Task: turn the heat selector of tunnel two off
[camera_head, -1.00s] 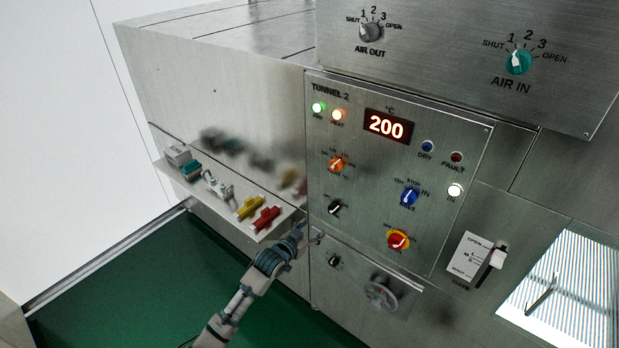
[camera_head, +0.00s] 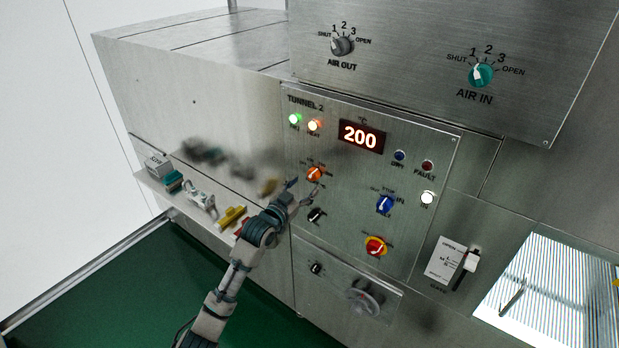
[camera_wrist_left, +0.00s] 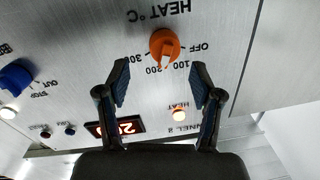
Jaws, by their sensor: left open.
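The heat selector is an orange knob (camera_head: 315,174) on the tunnel 2 panel (camera_head: 340,230), below the lit green and orange lamps. In the left wrist view, which is upside down, the orange knob (camera_wrist_left: 164,46) shows with OFF, 100, 200 and 300 marks around it. Its pointer is near the 100 and 200 marks. My left gripper (camera_head: 304,190) is open, just below the knob in the head view. In the wrist view its two fingers (camera_wrist_left: 160,80) are spread apart, with the knob beyond their tips. I see no contact. My right gripper is not in view.
The red display (camera_head: 361,136) reads 200. A black knob (camera_head: 317,215) sits below the heat selector, a blue knob (camera_head: 385,204) to its right, and a red-yellow knob (camera_head: 376,246) lower down. A shelf (camera_head: 150,178) with several small fittings juts out at left.

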